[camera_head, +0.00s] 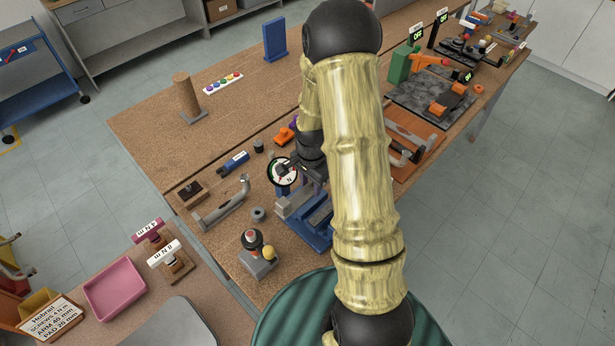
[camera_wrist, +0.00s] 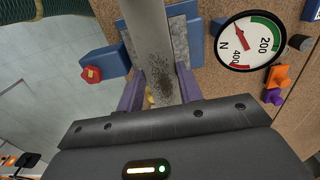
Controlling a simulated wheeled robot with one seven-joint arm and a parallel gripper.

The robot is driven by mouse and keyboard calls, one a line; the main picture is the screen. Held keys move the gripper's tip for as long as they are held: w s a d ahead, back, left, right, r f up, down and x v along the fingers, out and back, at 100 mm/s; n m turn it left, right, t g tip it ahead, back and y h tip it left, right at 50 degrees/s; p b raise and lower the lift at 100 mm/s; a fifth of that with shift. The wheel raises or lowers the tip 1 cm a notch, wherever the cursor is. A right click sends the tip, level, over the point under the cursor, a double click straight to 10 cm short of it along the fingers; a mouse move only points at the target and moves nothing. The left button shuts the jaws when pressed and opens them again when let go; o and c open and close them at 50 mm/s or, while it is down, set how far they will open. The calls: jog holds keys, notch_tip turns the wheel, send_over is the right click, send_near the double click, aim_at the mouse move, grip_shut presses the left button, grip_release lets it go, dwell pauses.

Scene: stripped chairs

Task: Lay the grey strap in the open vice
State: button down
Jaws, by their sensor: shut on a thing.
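The grey strap (camera_wrist: 147,32) is a flat, light-grey bar with a dark speckled patch near my fingers. My gripper (camera_wrist: 159,88) is shut on it, with one purple finger on each side. In the wrist view the strap runs away from my fingers, over or between the mottled grey jaw faces of the blue vice (camera_wrist: 107,61). I cannot tell whether it touches the vice. In the head view the blue vice (camera_head: 318,232) stands on the bench just below my gripper (camera_head: 311,183). My arm hides part of the vice and most of the strap there.
A round force dial (camera_head: 284,172) stands close beside the vice. A grey bracket (camera_head: 222,206) and a post with a red-topped knob (camera_head: 254,246) are nearby. An orange clamp (camera_head: 285,135) lies behind. The bench's back left (camera_head: 150,135) is mostly clear.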

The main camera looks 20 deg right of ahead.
jog(key=shift+s+r, duration=0.1)
jog(key=shift+s, duration=0.15)
jog(key=shift+f+b, duration=3.05)
jog(key=shift+f, duration=0.9)
jog(key=shift+f, duration=0.3)
jog(key=c, duration=0.9)
grip_release()
jog(key=shift+o, duration=0.2)
notch_tip(320, 180, up, 17)
jog(key=b, duration=0.4)
send_over(311, 208)
jog(key=shift+r, duration=0.2)
